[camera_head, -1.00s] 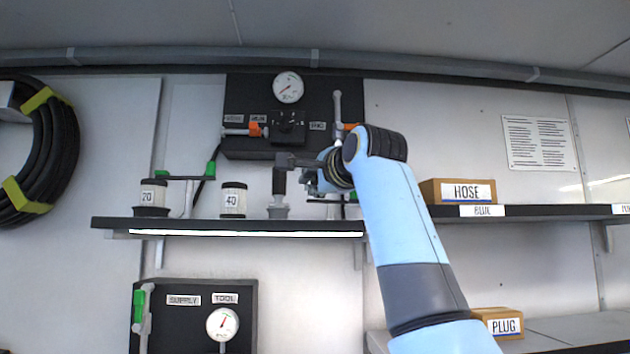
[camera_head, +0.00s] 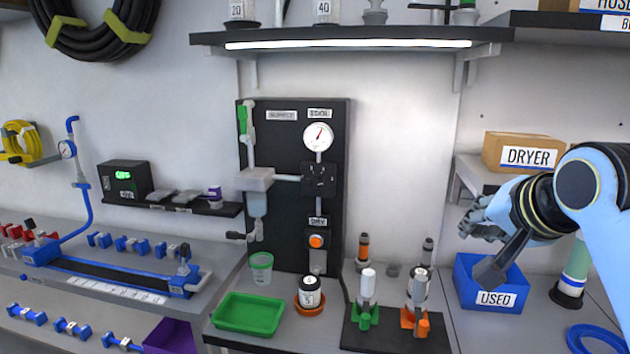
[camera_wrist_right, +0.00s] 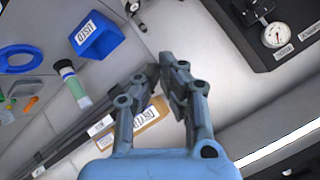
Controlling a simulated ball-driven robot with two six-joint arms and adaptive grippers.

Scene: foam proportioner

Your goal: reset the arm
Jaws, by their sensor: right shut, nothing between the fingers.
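My right arm (camera_head: 590,195) comes in from the right in the head view. The USED bin also shows there (camera_wrist_right: 97,36), apart from the fingers. My left gripper is not in view.
A DRYER box (camera_head: 522,152) sits on the right shelf near my arm. A black panel with a gauge (camera_head: 318,136) stands mid-wall. A green tray (camera_head: 248,314) and a jar (camera_head: 309,292) are on the counter. Orange-based (camera_head: 415,322) and green-based (camera_head: 364,315) fittings stand left of the bin.

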